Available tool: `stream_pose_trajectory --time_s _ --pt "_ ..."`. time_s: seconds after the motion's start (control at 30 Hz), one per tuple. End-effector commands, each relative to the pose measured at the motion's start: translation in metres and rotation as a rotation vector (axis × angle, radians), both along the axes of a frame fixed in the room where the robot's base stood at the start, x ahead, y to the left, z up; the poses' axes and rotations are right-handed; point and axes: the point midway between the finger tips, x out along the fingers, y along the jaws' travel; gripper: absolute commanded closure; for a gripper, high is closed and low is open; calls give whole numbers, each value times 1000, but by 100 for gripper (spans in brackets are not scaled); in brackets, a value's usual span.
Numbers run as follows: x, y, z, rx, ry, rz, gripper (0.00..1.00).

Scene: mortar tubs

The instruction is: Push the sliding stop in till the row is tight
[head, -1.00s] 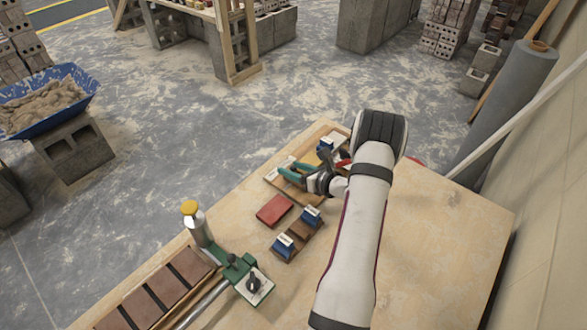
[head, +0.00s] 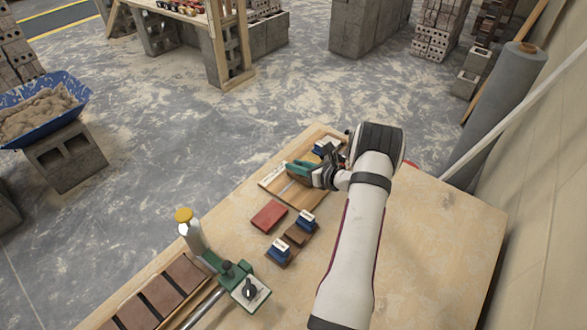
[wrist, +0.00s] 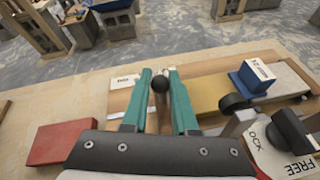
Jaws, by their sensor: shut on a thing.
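My gripper (head: 300,170) has teal fingers and is shut on a black ball knob (wrist: 158,84), which stands between them in the wrist view. I take the knob as the sliding stop's handle; the stop's body is mostly hidden by the fingers. It sits over a wooden board (head: 269,184) with a bare strip and a white label at its left end. To the right of the fingers is a yellow block (wrist: 212,92), then a blue block (wrist: 252,78) with a white label. Whether these touch the stop is hidden. The blue block also shows in the head view (head: 323,148).
A LOCK/FREE dial plate (wrist: 285,145) is close on the right. A red block (head: 269,216) and a brown holder (head: 296,236) with two blue-and-white pieces lie nearby. A green clamp (head: 238,278) and a capped bottle (head: 189,230) stand front left. The right tabletop is clear.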

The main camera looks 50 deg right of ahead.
Motion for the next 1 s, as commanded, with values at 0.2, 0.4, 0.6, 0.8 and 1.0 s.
stream_pose_trajectory --time_s 0.2,0.4,0.6,0.8,1.0 --pt "0 -2 1 -2 -2 -5 61" --pt "0 -1 1 -2 -1 -4 44" --pt "-2 -1 1 -1 0 -3 44" --pt "-31 2 13 0 -1 -8 44" --pt "-78 7 32 -2 -1 -7 44"
